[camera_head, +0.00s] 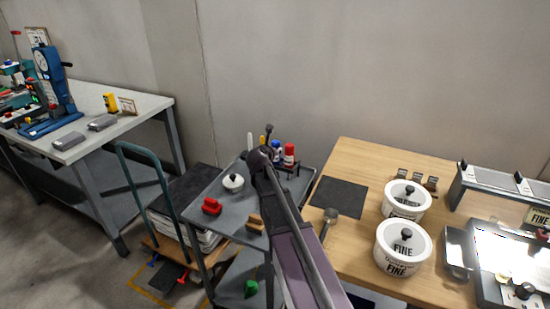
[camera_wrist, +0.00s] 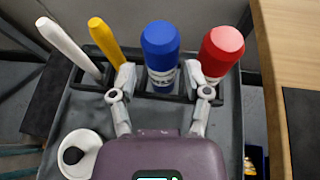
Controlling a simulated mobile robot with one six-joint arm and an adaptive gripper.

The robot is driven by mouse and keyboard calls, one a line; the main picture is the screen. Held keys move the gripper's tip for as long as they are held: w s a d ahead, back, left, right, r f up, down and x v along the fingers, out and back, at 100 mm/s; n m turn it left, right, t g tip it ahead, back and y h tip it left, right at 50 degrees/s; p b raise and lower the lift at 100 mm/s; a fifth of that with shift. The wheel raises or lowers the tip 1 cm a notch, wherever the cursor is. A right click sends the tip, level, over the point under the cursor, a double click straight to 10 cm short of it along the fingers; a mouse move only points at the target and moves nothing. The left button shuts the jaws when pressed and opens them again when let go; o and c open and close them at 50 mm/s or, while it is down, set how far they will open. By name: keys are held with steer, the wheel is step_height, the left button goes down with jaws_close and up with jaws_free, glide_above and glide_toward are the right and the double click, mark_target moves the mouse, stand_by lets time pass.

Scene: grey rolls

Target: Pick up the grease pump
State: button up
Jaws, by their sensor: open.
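My gripper (camera_wrist: 161,92) is open in the wrist view, its two fingers spread left and right of a blue-capped bottle (camera_wrist: 161,50). It is not closed on the bottle, and I cannot tell whether a finger touches it. The bottle stands in a dark rack (camera_wrist: 180,97) beside a red-capped bottle (camera_wrist: 220,52), a yellow stick-like tool (camera_wrist: 105,40) and a white one (camera_wrist: 66,45). A small white round pot with a black knob (camera_wrist: 78,155) sits nearer, at lower left. No item is clearly recognisable as the grease pump. My arm hides part of the rack in the head view.
The grey cart (camera_head: 232,208) also holds a red object (camera_head: 211,206). A wooden table (camera_head: 348,240) on the right bears a dark mat (camera_head: 339,196) and two white lidded pots, the nearer one (camera_head: 403,262) marked FINE. A workbench (camera_head: 130,120) stands at left, a green-handled trolley (camera_head: 176,245) between.

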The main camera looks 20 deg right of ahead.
mark_target(276, 146)
steer(key=b+x, duration=0.1)
steer(key=x, duration=0.3)
steer(key=shift+w+d, duration=0.15)
steer(key=shift+d, duration=0.05)
stand_by(0.4)
steer(key=c, duration=0.8)
steer(key=shift+r, duration=0.15)
step_height(276, 146, up, 10)
steer(key=p, duration=0.9)
steer(key=shift+f+p, duration=0.2)
steer(key=shift+p, duration=0.15)
steer(key=shift+r, duration=0.2)
